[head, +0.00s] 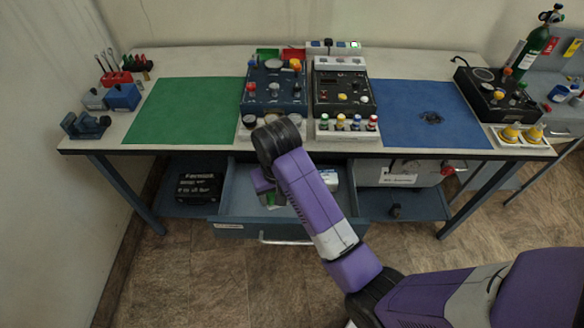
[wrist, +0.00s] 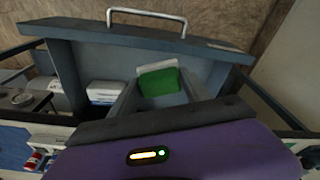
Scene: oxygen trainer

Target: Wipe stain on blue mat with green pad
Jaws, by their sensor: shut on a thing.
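The green pad (wrist: 160,82), with a pale edge behind it, is in the open drawer (wrist: 215,75) in the wrist view. My gripper (wrist: 158,94) is shut on the pad, low inside the drawer; the purple gripper body hides part of the grip. In the head view, my arm hides most of the gripper, and a bit of green shows beside it (head: 271,200). The blue mat (head: 400,130) lies on the right of the bench, with a dark stain (head: 431,117) right of its middle. My gripper is well away from the mat, below the bench top.
A green mat (head: 185,112) lies on the bench's left. Two control boxes (head: 275,88) (head: 342,92) stand between the mats. Another device (head: 497,95) and yellow-topped items (head: 522,134) stand right of the blue mat. The drawer handle (head: 287,241) juts out in front.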

